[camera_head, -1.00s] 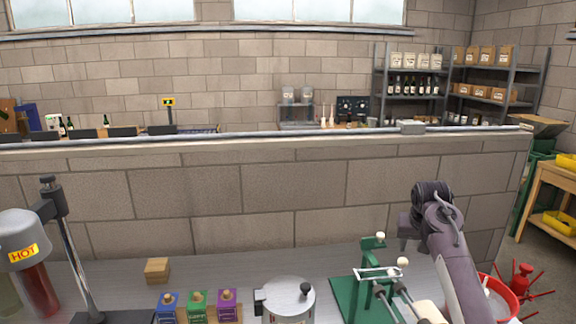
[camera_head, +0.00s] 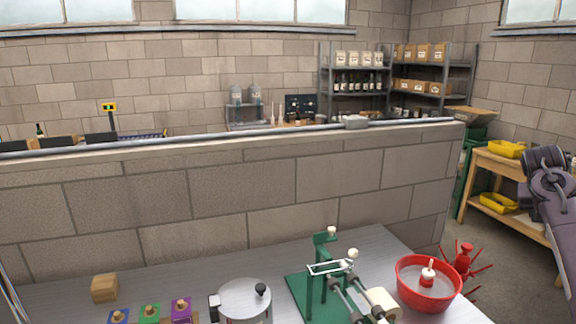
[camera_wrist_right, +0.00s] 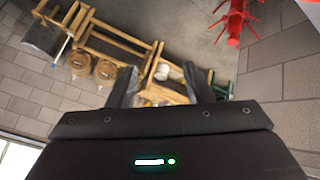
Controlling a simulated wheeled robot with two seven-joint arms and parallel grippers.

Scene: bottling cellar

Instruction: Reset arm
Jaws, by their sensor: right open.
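My right arm shows at the right edge of the head view, raised, over the floor beside the metal worktable (camera_head: 60,300). Its gripper cannot be made out there. In the right wrist view my right gripper (camera_wrist_right: 162,88) has its two dark fingers apart. Nothing is seen held between them. Wooden furniture and the floor show far beyond the fingers. My left arm and left gripper are in neither view.
The worktable holds a green stand with rods (camera_head: 318,285), a red bucket (camera_head: 430,292), a lidded metal pot (camera_head: 245,300) and a wooden block (camera_head: 104,288). A low block wall (camera_head: 230,200) stands behind. A red spiked rack (camera_head: 464,262) and wooden table (camera_head: 500,168) are right.

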